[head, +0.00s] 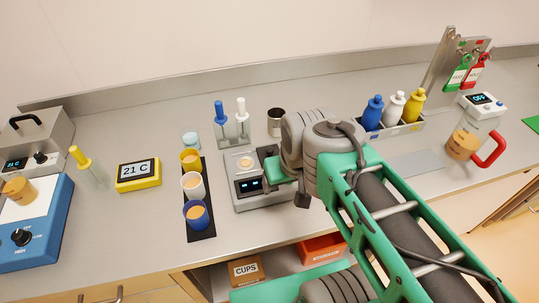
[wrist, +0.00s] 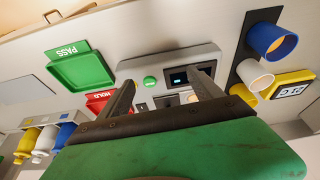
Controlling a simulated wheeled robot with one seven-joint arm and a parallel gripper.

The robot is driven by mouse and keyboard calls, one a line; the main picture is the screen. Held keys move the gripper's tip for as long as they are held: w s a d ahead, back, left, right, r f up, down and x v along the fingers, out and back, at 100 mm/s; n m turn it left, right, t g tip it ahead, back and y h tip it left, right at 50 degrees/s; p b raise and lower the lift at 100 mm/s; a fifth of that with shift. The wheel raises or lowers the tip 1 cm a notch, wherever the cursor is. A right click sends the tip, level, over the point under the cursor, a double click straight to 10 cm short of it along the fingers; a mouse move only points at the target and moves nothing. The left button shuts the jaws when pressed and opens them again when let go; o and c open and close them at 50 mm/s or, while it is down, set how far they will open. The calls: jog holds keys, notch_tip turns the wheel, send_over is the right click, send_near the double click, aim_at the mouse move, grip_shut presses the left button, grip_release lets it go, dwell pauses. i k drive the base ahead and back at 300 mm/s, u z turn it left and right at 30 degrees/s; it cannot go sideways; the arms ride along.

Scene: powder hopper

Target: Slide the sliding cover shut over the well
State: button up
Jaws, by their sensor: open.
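The grey powder device (head: 242,203) stands on the counter in the middle of the head view, its lit display facing front. Its round well (head: 246,162) shows peach powder, so it is uncovered. A dark plate that looks like the sliding cover (head: 267,152) lies just right of the well, partly hidden by my arm. In the wrist view the device (wrist: 150,66) is beyond my fingers, and the well (wrist: 193,97) is partly hidden. My gripper (wrist: 164,88) is open and empty over the device's front; I cannot tell whether a finger touches the cover.
A black rack (head: 200,228) with several cups stands left of the device. Behind are a stand (head: 233,130) with blue and white tools and a metal cup (head: 275,122). A green PASS tray (wrist: 82,70) and red HOLD tray (wrist: 98,101) show in the wrist view.

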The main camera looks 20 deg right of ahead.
aim_at(264, 153)
jog(key=z, duration=0.05)
jog(key=k, duration=1.05)
jog(key=u, duration=0.85)
jog(key=i, duration=1.05)
jog(key=z, duration=0.25)
